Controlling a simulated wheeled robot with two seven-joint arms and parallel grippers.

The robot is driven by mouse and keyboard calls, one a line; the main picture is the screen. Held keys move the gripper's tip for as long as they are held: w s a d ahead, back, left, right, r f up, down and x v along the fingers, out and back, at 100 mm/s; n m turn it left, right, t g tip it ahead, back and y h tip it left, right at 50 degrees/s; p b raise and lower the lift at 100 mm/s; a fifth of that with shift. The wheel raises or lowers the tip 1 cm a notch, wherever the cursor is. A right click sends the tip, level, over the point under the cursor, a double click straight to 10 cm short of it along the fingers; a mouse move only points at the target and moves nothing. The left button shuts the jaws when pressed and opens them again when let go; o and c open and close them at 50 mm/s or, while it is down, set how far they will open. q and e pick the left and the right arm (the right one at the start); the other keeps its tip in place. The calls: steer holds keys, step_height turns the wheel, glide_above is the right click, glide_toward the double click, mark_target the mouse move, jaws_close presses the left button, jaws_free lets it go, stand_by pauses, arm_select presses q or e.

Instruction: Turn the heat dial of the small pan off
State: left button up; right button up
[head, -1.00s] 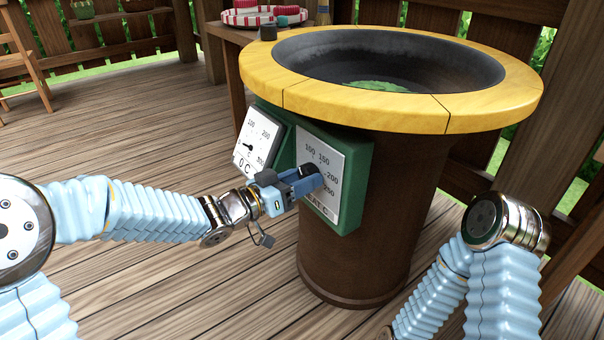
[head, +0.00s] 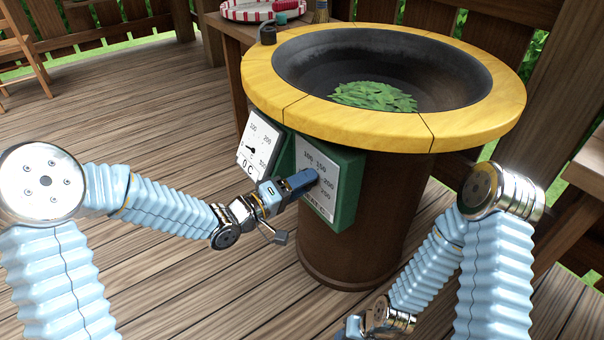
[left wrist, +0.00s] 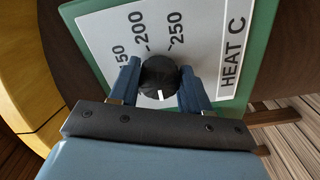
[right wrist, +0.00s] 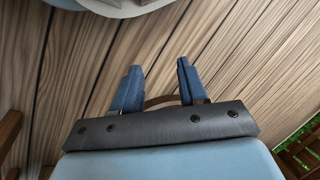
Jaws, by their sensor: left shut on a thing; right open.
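The small pan is a dark bowl with a yellow wooden rim (head: 470,122) on a round brown base. Green leaves (head: 375,96) lie inside it. On its side is a green box with a white heat plate (head: 318,166) marked HEAT C. The black heat dial (left wrist: 160,73) shows in the left wrist view, its white mark pointing to the bottom of the picture, toward my gripper. My left gripper (head: 309,180) is shut on the dial, one finger on each side. In the head view the gripper hides the dial. My right gripper (right wrist: 155,72) is open and empty above the deck.
A second white gauge (head: 260,140) on the box's left face reads 0 C. A small dark object (head: 267,34) sits by the rim's far left. A table with a red-and-white tray (head: 233,12) stands behind. Open wooden deck (head: 110,110) lies to the left.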

arm_select(q)
steer(key=shift+r+n+p, duration=0.2)
steer(key=shift+n+p, duration=2.5)
steer(key=shift+n, duration=0.9)
arm_select(e)
step_height(320, 180, up, 6)
steer(key=a, duration=0.1)
steer(key=shift+s+a, duration=0.3)
steer(key=shift+r, duration=0.15)
arm_select(q)
steer(key=o, duration=1.1)
steer(key=shift+c, duration=0.2)
steer(key=v, duration=1.3)
steer(key=shift+s+a, duration=0.25)
steer(key=shift+a, duration=0.05)
steer(key=shift+f, duration=0.1)
